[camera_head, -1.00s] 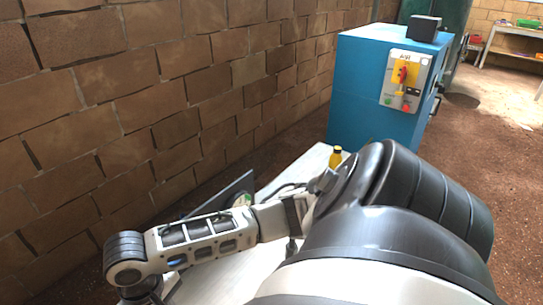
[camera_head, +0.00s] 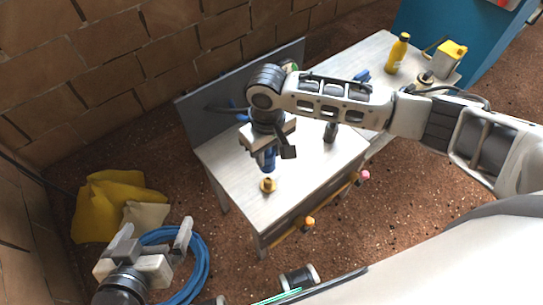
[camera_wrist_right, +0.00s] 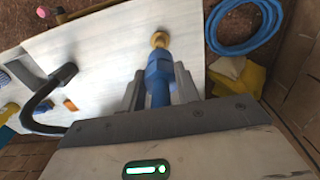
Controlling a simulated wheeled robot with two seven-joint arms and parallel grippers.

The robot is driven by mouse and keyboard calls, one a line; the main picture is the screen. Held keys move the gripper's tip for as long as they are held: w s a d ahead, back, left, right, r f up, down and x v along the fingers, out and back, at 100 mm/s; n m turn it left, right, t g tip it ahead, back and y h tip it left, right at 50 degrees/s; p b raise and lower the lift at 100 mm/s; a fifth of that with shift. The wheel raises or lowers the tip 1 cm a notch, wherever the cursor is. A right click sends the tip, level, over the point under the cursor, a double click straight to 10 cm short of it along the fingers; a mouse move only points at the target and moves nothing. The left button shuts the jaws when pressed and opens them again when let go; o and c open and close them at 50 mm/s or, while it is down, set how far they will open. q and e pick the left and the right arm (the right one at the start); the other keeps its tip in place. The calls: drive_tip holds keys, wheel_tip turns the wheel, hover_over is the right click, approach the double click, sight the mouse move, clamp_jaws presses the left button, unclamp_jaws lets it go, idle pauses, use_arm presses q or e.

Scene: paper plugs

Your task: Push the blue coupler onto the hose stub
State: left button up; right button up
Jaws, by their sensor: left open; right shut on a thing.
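The blue coupler (camera_head: 267,161) is held between the fingers of my right gripper (camera_head: 268,153), above the worktable. It also shows in the right wrist view (camera_wrist_right: 158,82), with a finger on each side. A brass-coloured fitting (camera_head: 268,185), which looks like the hose stub, is on the table just below the coupler. In the right wrist view the fitting (camera_wrist_right: 159,40) lies close beyond the coupler's far end; I cannot tell whether they touch. My left gripper (camera_head: 148,250) is open and empty, low at the left, away from the table.
The pale worktable (camera_head: 260,215) has a grey upright panel (camera_head: 215,105) along its back. A dark bottle-like thing (camera_head: 330,132), a yellow bottle (camera_head: 398,53) and a yellow-topped box (camera_head: 450,55) stand to the right. A coiled blue hose (camera_head: 205,265) and yellow bags (camera_head: 105,200) lie at left.

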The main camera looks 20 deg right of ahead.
sight(268, 161)
use_arm(q)
drive_tip(key=shift+r, duration=0.1)
use_arm(e)
drive_tip(key=shift+w, duration=0.1)
drive_tip(key=shift+r+p, duration=0.1)
drive_tip(key=shift+p, duration=0.45)
drive_tip(key=shift+r+p, duration=0.2)
drive_tip(key=shift+p, duration=0.5)
wheel_tip(268, 161, down, 4)
drive_tip(key=shift+f+b, duration=0.1)
drive_tip(key=shift+b, duration=1.05)
drive_tip(key=shift+f+b, duration=0.35)
drive_tip(key=shift+f, duration=0.5)
use_arm(q)
drive_tip(key=shift+f, duration=0.25)
use_arm(e)
drive_tip(key=shift+f, duration=0.3)
use_arm(q)
drive_tip(key=shift+r, duration=0.1)
drive_tip(key=shift+r+p, duration=0.45)
use_arm(e)
drive_tip(key=shift+r, duration=0.1)
